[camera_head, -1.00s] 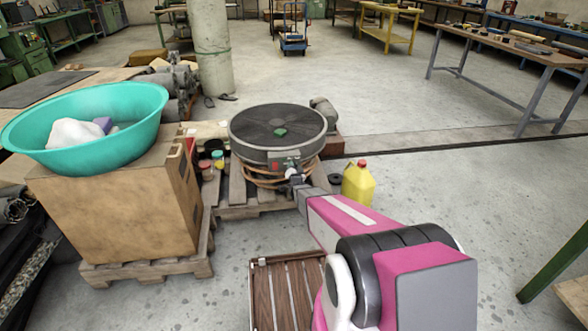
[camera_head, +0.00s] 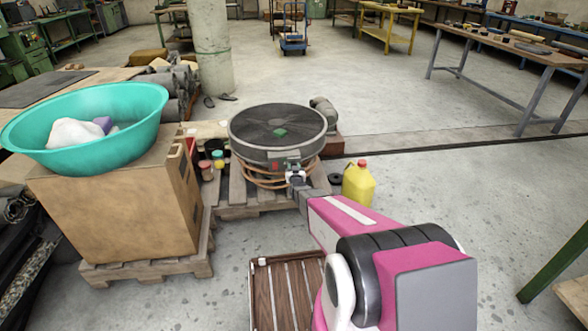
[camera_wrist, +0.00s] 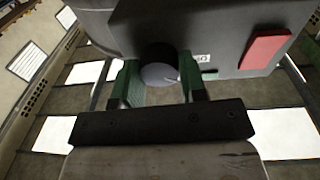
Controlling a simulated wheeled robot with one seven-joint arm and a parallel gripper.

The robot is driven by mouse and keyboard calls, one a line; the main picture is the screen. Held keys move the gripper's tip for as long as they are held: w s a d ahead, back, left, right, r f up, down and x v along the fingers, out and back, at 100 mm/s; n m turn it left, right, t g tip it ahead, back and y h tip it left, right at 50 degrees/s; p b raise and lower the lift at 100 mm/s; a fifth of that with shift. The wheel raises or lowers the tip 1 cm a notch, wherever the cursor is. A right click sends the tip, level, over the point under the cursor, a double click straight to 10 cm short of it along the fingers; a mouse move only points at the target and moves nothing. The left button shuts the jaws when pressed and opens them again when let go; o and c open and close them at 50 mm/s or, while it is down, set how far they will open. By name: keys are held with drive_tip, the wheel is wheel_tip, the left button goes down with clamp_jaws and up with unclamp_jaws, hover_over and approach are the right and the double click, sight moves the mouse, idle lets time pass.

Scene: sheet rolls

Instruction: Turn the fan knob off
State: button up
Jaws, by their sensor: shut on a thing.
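The fan (camera_head: 255,122) is a round dark drum with a grille on top and a green hub, standing on a wooden pallet. Its grey control box also fills the top of the wrist view (camera_wrist: 225,40). The fan knob (camera_wrist: 158,75), a round grey dial with a black base, sticks out from the box. My gripper (camera_wrist: 158,66) has its green fingers on either side of the knob and is shut on it. In the head view my gripper (camera_head: 295,174) is small at the fan's front, and the knob cannot be made out there.
A red block (camera_wrist: 266,49) sits on the control box right of the knob. A yellow jug (camera_head: 358,186) stands right of the fan. Small jars (camera_head: 206,170) stand at its left. A teal basin (camera_head: 100,148) rests on a cardboard box (camera_head: 115,215).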

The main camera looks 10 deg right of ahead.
drive_tip(key=shift+n, duration=1.1)
drive_tip(key=o, duration=0.9)
drive_tip(key=shift+s, duration=0.15)
drive_tip(key=s, duration=1)
drive_tip(key=shift+s+a+f, duration=0.2)
drive_tip(key=shift+s+f, duration=0.1)
drive_tip(key=shift+f, duration=0.05)
